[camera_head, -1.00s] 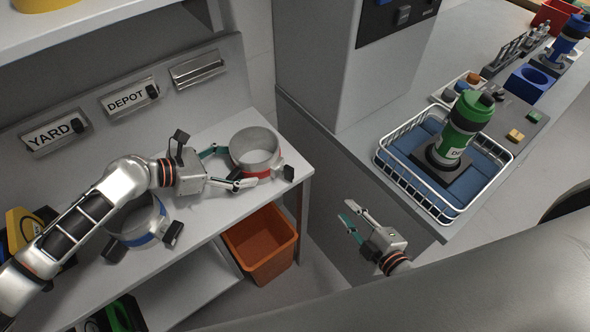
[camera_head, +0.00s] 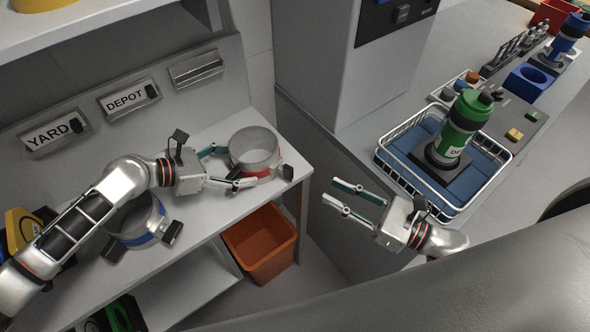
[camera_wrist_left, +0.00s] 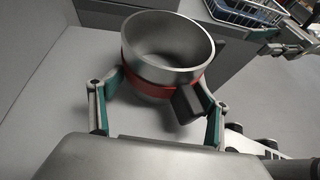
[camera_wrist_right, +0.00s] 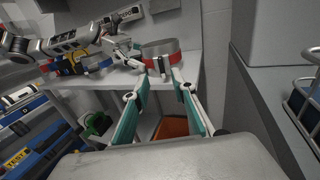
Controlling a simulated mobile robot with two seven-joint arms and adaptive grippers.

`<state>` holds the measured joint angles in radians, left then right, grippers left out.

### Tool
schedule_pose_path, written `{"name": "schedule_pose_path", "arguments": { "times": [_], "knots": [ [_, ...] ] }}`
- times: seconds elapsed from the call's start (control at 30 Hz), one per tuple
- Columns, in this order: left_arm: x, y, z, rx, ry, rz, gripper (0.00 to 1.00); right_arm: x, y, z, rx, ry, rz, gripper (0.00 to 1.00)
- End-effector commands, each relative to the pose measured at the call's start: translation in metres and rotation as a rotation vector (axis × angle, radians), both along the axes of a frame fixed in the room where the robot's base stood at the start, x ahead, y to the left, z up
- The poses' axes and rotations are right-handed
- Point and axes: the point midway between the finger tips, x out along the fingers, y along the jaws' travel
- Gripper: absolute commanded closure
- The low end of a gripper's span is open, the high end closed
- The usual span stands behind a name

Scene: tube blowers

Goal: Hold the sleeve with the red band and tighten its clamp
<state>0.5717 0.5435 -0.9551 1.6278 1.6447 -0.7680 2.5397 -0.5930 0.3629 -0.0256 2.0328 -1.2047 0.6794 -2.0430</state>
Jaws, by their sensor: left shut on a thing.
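The grey sleeve with the red band (camera_head: 254,150) stands upright on the shelf top, near its right end. It also shows in the left wrist view (camera_wrist_left: 168,45). My left gripper (camera_head: 232,166) is shut on this sleeve, one finger on each side. My right gripper (camera_head: 337,196) is open and empty, in the air to the right of the shelf. Its fingers point toward the sleeve, apart from it.
A sleeve with a blue band (camera_head: 146,236) stands on the shelf under my left arm. An orange bin (camera_head: 260,243) is below. A wire basket (camera_head: 487,188) with a green blower (camera_head: 460,128) stands on the right counter. The gap between shelf and counter is clear.

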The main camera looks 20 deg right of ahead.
Motion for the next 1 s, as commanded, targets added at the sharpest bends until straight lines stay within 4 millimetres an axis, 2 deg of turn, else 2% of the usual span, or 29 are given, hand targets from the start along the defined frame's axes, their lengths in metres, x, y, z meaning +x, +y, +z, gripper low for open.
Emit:
{"name": "schedule_pose_path", "arguments": {
  "times": [0.17,0.5,0.63,0.8,1.0],
  "knots": [
    [-0.001,0.000,-0.002,0.004,0.002,-0.001,0.51,0.015,0.014,0.001,-0.006,-0.008,0.003,0.74],
    [-0.001,0.000,-0.002,0.003,0.001,-0.001,0.51,0.062,0.057,0.001,-0.005,-0.007,0.001,0.74],
    [-0.001,0.000,-0.002,0.004,0.002,-0.001,0.51,0.075,0.069,0.001,-0.004,-0.005,0.000,0.74],
    [-0.001,0.000,-0.002,0.004,0.002,-0.001,0.51,0.084,0.078,0.000,-0.004,-0.003,0.001,0.74],
    [-0.001,0.000,-0.002,0.004,0.002,-0.001,0.51,0.086,0.080,0.000,-0.004,-0.003,0.000,0.74]
  ]
}}
